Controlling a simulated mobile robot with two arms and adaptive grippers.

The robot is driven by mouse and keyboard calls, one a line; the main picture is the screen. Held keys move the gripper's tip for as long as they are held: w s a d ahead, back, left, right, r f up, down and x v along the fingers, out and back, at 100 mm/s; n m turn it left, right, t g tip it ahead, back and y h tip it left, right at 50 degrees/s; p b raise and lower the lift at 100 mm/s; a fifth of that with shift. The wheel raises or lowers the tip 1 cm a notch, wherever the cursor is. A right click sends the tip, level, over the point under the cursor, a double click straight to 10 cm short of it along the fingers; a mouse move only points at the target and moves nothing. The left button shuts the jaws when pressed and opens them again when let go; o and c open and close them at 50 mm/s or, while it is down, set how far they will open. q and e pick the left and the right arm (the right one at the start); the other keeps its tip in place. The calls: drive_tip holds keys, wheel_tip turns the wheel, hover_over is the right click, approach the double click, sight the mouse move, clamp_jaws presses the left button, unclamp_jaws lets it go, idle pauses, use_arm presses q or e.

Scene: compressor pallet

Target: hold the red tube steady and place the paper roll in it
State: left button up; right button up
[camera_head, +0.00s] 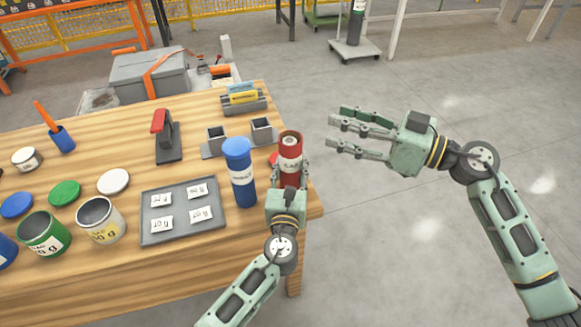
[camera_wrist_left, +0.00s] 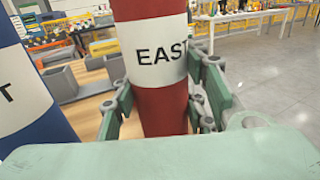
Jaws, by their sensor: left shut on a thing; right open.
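The red tube (camera_head: 290,150) stands upright near the table's right edge, with a white label; in the left wrist view the red tube (camera_wrist_left: 165,108) reads "EAST". Its top shows no cap. My left gripper (camera_head: 289,174) is shut around its lower part, with fingers on both sides; the left gripper also shows in the left wrist view (camera_wrist_left: 161,85). My right gripper (camera_head: 340,130) is open and empty, in the air beyond the table's right edge, apart from the tube. I cannot make out a paper roll in either view.
A capped blue tube (camera_head: 242,176) stands just left of the red tube. A red lid (camera_head: 273,160) lies beside it. A grey tray (camera_head: 182,226) with several packets, grey blocks (camera_head: 216,140) and open cans (camera_head: 100,222) share the table.

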drive_tip(key=shift+s+d, duration=0.25)
drive_tip(key=shift+d, duration=0.2)
use_arm(q)
drive_tip(key=o, duration=1.2)
drive_tip(key=shift+s, duration=0.1)
drive_tip(key=s, duration=0.8)
drive_tip(key=s+a, duration=0.1)
drive_tip(key=s, duration=0.2)
drive_tip(key=shift+s, duration=0.4)
